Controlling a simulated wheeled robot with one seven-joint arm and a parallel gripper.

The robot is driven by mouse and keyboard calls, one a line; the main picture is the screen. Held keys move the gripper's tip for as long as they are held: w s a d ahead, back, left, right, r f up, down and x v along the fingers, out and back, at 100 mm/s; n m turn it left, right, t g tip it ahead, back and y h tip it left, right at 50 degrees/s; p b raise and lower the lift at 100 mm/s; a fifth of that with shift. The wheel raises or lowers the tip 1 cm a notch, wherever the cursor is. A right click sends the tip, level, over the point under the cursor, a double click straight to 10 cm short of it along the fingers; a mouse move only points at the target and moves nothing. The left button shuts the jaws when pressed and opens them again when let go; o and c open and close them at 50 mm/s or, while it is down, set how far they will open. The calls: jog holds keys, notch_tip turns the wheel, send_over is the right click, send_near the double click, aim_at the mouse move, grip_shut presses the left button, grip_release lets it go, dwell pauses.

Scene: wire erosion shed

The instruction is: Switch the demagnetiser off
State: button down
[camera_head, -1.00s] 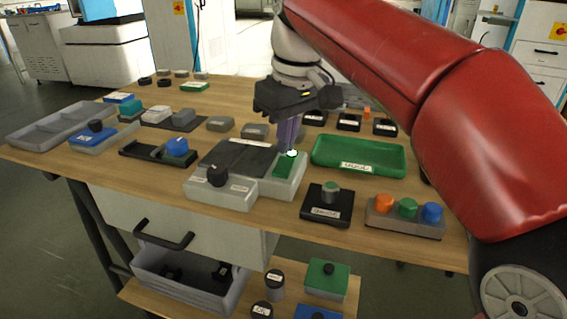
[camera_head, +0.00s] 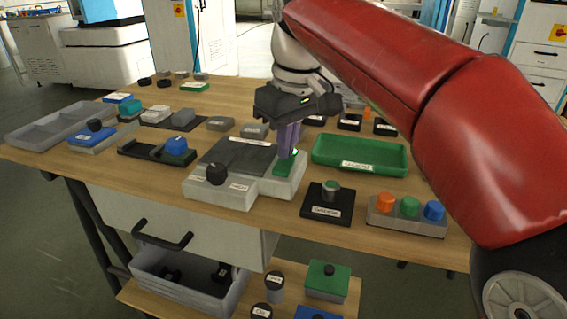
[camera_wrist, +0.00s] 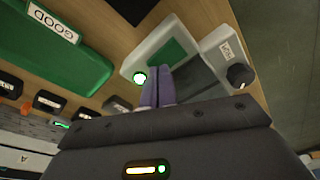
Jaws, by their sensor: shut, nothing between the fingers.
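The demagnetiser is a light grey box (camera_head: 262,189) with a dark top plate (camera_head: 238,156), a black knob (camera_head: 216,174) and a green panel (camera_head: 283,168) at its right end. In the wrist view the green panel (camera_wrist: 168,54) lies just beyond my fingertips, with a small lamp (camera_wrist: 139,79) glowing green-white beside it. My gripper (camera_head: 287,156) is shut and empty, pointing down at the back part of the green panel. Its purple fingers also show in the wrist view (camera_wrist: 165,72). I cannot tell whether they touch the panel. The fingers partly hide the lamp in the head view.
A green tray (camera_head: 323,161) labelled GOOD stands close on the right. A black gauge block (camera_head: 320,207) and a grey block (camera_head: 382,219) with orange, green and blue knobs stand in front right. Several small blocks and a grey tray (camera_head: 30,135) lie to the left.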

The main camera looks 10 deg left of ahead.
jog(key=shift+f, duration=0.15)
notch_tip(320, 180, up, 5)
jog(key=p, duration=0.5)
jog(key=shift+r+p, duration=0.35)
jog(key=shift+r, duration=0.7)
jog(key=shift+s, duration=0.1)
